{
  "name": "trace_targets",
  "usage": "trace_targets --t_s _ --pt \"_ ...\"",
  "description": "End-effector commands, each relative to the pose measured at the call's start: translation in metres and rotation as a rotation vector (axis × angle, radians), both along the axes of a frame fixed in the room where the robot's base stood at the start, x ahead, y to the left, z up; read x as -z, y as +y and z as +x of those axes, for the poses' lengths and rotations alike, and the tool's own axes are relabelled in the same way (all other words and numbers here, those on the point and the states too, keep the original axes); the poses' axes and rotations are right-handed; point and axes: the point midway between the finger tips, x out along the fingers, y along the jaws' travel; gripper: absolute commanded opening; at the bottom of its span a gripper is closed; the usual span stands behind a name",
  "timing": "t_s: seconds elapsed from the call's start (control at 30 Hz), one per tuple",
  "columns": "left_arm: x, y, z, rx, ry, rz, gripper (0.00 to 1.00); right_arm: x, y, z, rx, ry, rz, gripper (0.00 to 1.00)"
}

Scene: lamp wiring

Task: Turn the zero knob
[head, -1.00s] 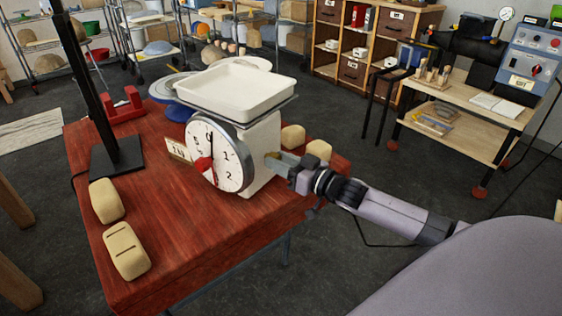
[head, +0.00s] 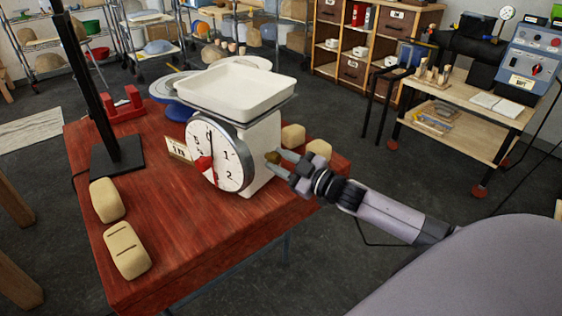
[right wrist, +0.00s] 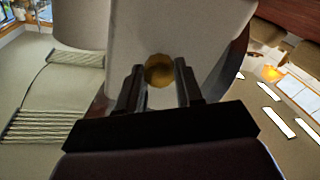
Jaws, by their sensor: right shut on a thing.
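The white scale (head: 262,140) stands on the red table, with a round dial (head: 228,165) on its front and a white tray (head: 235,86) on top. The brass zero knob (head: 273,157) is on the scale's right side. My right gripper (head: 276,160) reaches it from the right and is shut on the knob. In the right wrist view the faceted knob (right wrist: 159,71) sits between the two fingers (right wrist: 160,80). The dial's black hand points near 0, at the top. My left gripper is not in view.
The red table (head: 190,235) carries a black post base (head: 118,155), a red stand (head: 122,106) and a small sign (head: 179,149). Tan blocks lie at the front left (head: 126,250) and behind my gripper (head: 318,149). Free floor lies to the right.

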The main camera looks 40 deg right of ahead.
Motion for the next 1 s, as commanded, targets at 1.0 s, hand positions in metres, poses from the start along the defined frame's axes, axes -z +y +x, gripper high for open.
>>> trace_targets --t_s 1.0 --pt "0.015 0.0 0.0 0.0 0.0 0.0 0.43 0.001 0.001 0.0 0.0 -0.241 -0.678 0.05"
